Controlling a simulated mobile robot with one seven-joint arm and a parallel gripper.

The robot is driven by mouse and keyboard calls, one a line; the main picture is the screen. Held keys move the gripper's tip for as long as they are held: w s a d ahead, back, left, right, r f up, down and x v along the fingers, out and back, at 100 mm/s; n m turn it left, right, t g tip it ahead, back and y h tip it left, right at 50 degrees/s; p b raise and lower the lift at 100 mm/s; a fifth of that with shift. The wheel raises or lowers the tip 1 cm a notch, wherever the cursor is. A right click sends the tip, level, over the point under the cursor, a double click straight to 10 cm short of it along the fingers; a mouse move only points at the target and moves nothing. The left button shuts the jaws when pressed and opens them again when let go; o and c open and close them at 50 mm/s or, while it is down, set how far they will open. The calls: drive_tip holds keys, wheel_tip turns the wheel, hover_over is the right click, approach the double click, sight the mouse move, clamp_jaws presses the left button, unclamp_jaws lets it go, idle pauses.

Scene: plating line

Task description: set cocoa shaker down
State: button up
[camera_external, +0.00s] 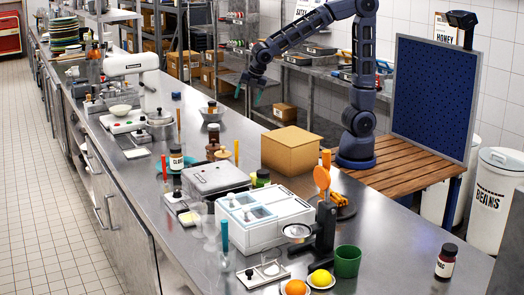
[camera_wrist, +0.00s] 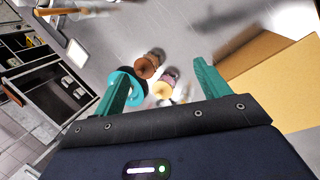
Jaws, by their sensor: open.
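A brown-topped shaker (camera_external: 212,147), which looks like the cocoa shaker, stands on the steel counter (camera_external: 190,112) left of the cardboard box. It seems to show in the wrist view as a brown round top (camera_wrist: 146,67); I cannot read a label. A second, paler-topped jar (camera_external: 222,154) stands beside it, also in the wrist view (camera_wrist: 162,88). My gripper (camera_external: 250,92) is open above the counter, its teal fingers apart and nothing between them. In the wrist view both jars lie below, seen through the gap between the fingers (camera_wrist: 164,70).
A cardboard box (camera_external: 290,150) stands right of the jars. A clove jar (camera_external: 176,159) is at their left, a grey machine (camera_external: 216,178) in front.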

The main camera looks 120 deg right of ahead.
drive_tip(key=s+a+r+m+t+y, duration=0.1)
drive_tip(key=s+a+r+m, duration=0.1)
drive_tip(key=s+a+m, duration=0.4)
drive_tip(key=s+a+r+m+t+y, duration=0.1)
drive_tip(key=s+a+m, duration=0.5)
drive_tip(key=s+a, duration=1)
drive_tip(key=shift+s+r+y, duration=0.3)
drive_tip(key=shift+r+y, duration=0.3)
drive_tip(key=shift+r, duration=0.15)
